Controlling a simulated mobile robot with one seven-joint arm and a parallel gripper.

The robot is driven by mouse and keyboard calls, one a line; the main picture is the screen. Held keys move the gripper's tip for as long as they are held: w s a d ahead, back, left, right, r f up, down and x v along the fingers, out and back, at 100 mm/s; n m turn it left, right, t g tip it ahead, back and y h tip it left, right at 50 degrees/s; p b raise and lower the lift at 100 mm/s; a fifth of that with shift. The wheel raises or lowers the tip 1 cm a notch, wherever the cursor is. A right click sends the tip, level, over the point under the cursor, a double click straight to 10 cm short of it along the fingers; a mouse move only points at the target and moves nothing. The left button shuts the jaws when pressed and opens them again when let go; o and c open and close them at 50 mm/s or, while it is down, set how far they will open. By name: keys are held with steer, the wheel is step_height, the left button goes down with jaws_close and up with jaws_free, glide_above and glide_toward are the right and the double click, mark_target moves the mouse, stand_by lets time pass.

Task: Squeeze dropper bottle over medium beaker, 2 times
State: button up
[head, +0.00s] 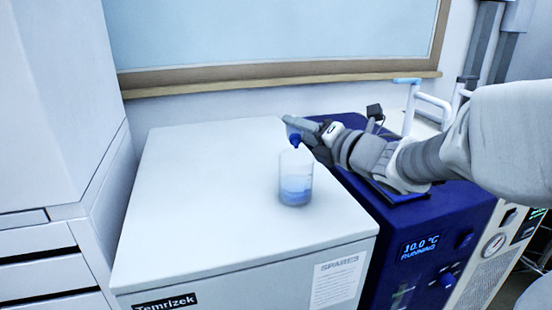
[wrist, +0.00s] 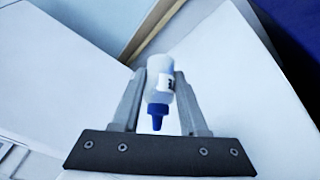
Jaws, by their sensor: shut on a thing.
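The medium beaker (head: 296,184) stands upright on the white cabinet top, clear, with blue liquid in its lower part. The dropper bottle (wrist: 160,81) is white with a blue pointed cap and a dark-marked label. My gripper (wrist: 158,90) is shut on it, one finger on each side, with the blue tip toward the palm side of the wrist view. In the head view, my gripper (head: 301,128) is just above the beaker, and the bottle's blue tip (head: 295,141) points down over the beaker's mouth. Most of the bottle is hidden there. The beaker does not show in the wrist view.
The white cabinet top (head: 200,210) is otherwise clear. A dark blue machine (head: 440,215) with a lit "10.0 °C RUNNING" display stands to its right, beneath my arm. A tall white unit (head: 60,110) stands at left. A window ledge (head: 270,75) runs behind.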

steer(key=shift+r+p, duration=0.3)
steer(key=shift+p, duration=0.8)
steer(key=m+g+p, duration=0.1)
steer(key=p, duration=0.2)
steer(key=shift+w+h, duration=0.15)
steer(key=shift+h, duration=0.15)
steer(key=shift+f+g+p, duration=0.15)
steer(key=shift+g+p, duration=0.15)
steer(key=shift+p, duration=0.5)
steer(key=shift+f, duration=0.2)
steer(key=r+p, duration=0.1)
steer(key=p, duration=0.2)
steer(key=shift+m+g+h, duration=0.3)
steer(key=shift+h, duration=0.1)
step_height(320, 180, up, 2)
steer(key=m+g+p, duration=0.1)
steer(key=g+p, duration=0.1)
steer(key=p, duration=0.8)
steer(key=shift+w+h, duration=0.1)
steer(key=shift+h, duration=0.2)
steer(key=shift+p, duration=0.35)
steer(key=shift+f, duration=0.15)
